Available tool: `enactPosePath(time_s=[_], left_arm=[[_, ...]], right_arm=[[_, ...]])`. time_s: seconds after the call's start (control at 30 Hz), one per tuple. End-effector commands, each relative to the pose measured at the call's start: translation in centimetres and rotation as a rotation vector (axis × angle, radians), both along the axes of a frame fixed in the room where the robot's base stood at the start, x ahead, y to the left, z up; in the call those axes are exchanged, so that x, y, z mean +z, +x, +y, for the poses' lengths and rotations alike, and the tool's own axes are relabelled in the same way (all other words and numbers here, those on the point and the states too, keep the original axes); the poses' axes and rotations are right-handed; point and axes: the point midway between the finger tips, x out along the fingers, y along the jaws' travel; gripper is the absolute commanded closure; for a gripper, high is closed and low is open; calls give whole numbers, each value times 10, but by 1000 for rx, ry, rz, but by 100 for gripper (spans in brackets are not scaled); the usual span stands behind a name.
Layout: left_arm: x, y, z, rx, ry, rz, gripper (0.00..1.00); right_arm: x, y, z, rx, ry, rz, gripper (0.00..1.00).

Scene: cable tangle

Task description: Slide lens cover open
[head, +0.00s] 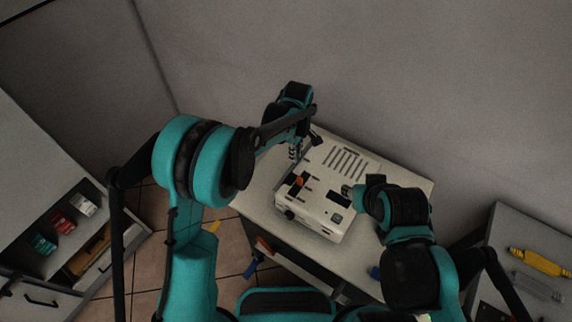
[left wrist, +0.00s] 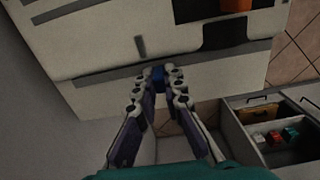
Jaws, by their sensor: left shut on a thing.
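A white box-shaped device (head: 325,205) with slotted vents and black panels on top stands on the table. It also fills the top of the left wrist view (left wrist: 100,80). My left gripper (head: 296,153) is at the device's far left side. I cannot tell for sure whether this tab belongs to the lens cover. My right gripper (head: 347,190) is over the device's right part; its finger opening is too small to judge.
An orange part (head: 299,181) sits on the device's top, and a black knob (head: 289,214) is on its front. Bare table (head: 256,205) shows left of the device. A side table (head: 510,235) with yellow and grey tools is at right; an open drawer (head: 75,235) is at left.

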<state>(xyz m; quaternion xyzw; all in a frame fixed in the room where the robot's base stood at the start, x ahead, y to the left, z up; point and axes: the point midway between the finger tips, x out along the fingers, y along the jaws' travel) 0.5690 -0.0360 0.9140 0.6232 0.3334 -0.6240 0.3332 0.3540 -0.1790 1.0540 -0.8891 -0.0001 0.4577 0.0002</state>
Motion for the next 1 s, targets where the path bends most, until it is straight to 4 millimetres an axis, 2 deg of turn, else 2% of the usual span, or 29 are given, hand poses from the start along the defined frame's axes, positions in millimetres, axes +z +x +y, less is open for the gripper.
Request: enactPosePath(time_s=[0.13,0.43,0.5,0.53,0.87,1.0], left_arm=[[0,14,-9,0,1,-1,100],[0,16,-11,0,-1,-4,100],[0,16,-11,0,-1,-4,75],[0,16,-11,0,-1,-4,69],[2,15,-10,0,0,-1,69],[17,15,-10,0,0,-1,69]], right_arm=[[1,0,0,0,0,0,62],[1,0,0,0,0,0,62],[1,0,0,0,0,0,62],[1,0,0,0,0,0,62],[1,0,0,0,0,0,62],[1,0,0,0,0,0,62]])
